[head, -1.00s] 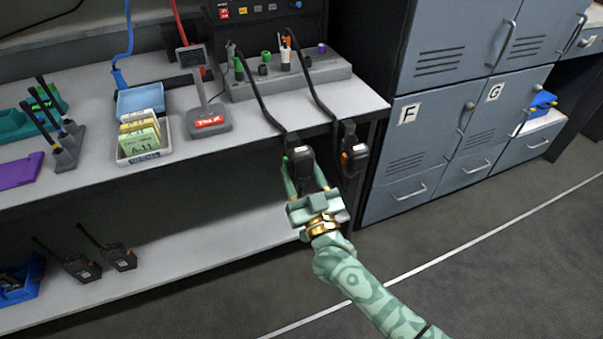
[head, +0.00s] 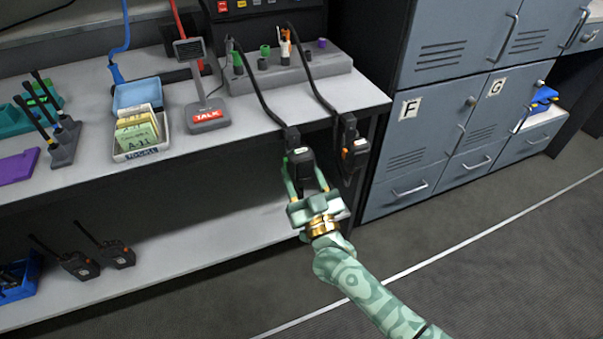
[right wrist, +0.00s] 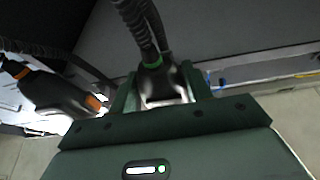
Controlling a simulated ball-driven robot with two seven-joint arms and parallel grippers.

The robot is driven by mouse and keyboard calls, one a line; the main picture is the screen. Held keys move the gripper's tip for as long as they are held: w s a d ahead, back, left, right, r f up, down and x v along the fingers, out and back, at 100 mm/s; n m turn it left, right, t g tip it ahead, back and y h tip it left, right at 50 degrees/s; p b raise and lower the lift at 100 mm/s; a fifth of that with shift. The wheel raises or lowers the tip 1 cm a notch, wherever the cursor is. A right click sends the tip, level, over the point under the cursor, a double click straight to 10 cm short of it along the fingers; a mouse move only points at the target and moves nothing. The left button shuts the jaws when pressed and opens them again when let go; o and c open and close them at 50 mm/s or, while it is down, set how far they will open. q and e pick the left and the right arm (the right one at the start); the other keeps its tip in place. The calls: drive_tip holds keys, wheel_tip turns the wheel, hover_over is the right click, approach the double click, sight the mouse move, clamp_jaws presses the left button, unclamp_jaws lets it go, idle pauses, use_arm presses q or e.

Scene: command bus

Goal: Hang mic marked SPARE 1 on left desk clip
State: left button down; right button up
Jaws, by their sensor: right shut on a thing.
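My right gripper (head: 306,182) is shut on a black mic with a green mark (head: 301,162), just in front of the desk's front edge. In the right wrist view the gripper (right wrist: 158,98) has the mic's green-ringed end (right wrist: 156,66) between its fingers. A dark clip (head: 291,138) is at the desk edge right above the mic. I cannot tell whether the mic touches it. A second black mic with an orange mark (head: 355,152) hangs to the right, also seen in the right wrist view (right wrist: 58,94). The mics' lettering is too small to read. My left gripper is out of view.
Black cables run from the mics over the desk (head: 240,115) past a grey socket block (head: 325,75). A TALK desk microphone (head: 207,112) and card tray (head: 142,150) stand left. Radios (head: 80,265) stand on the lower shelf. Lockers (head: 425,130) are at the right; floor in front is clear.

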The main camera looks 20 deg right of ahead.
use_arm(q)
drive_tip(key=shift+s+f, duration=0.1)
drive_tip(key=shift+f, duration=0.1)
use_arm(e)
drive_tip(key=shift+f, duration=0.55)
idle(0.3)
drive_tip(key=o, duration=1)
drive_tip(key=shift+c, duration=0.2)
drive_tip(key=shift+s+f, duration=0.1)
drive_tip(key=shift+s, duration=0.25)
drive_tip(key=shift+p+v, duration=0.35)
drive_tip(key=shift+v, duration=0.7)
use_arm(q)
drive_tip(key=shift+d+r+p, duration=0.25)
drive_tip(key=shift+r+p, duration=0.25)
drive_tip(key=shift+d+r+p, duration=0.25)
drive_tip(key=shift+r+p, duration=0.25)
use_arm(e)
drive_tip(key=v, duration=1.3)
drive_tip(key=shift+s, duration=0.25)
